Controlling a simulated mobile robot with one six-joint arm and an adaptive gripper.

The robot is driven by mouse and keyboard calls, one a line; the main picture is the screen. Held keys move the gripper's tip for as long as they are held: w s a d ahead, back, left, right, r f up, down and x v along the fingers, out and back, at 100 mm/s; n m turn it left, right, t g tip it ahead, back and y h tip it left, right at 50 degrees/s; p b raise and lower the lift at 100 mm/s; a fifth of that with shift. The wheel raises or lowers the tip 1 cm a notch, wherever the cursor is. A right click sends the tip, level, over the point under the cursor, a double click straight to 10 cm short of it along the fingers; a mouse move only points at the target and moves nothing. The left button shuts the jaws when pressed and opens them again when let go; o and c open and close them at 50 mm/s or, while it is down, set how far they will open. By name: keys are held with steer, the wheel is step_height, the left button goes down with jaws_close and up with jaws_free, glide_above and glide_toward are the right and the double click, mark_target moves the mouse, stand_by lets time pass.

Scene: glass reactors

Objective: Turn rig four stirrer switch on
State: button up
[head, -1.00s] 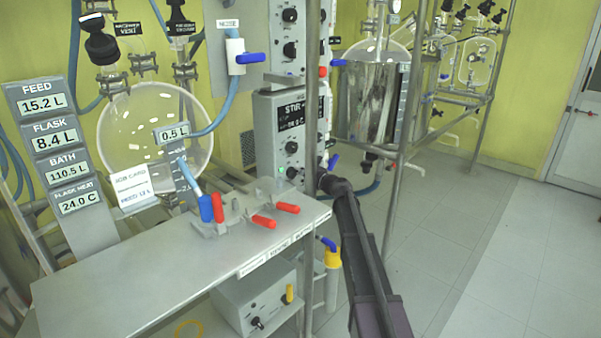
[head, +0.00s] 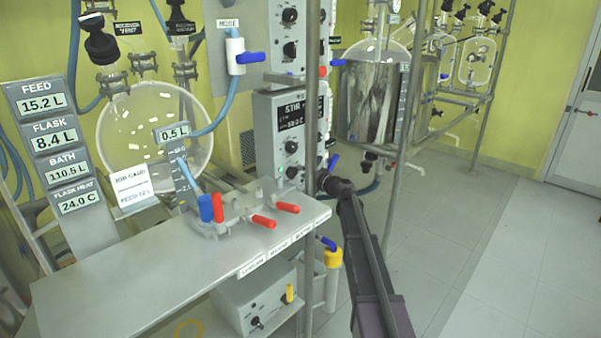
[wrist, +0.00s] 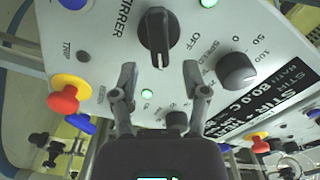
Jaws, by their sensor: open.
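The stirrer switch (wrist: 157,35) is a black oblong rotary knob on a light grey panel in the wrist view. "STIRRER" is printed to its left and "OFF" to its right. A pale line shows at its end nearest my gripper. My gripper (wrist: 160,70) is open, with one finger on either side just below the knob, apart from it. In the head view my gripper (head: 322,182) is at the right side of the grey stirrer box (head: 263,130); its fingertips are hard to make out and the switch cannot be picked out. No rig number is readable.
In the wrist view a speed knob (wrist: 238,71) is right of the fingers, and a red-and-yellow button (wrist: 66,97) is left. A green lamp (wrist: 147,93) glows between the fingers. In the head view a metal post (head: 311,120) and bench (head: 170,270) stand left of my arm.

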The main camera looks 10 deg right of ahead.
steer(key=v, duration=1)
steer(key=shift+s, duration=0.15)
steer(key=shift+d, duration=0.1)
steer(key=shift+s, duration=0.1)
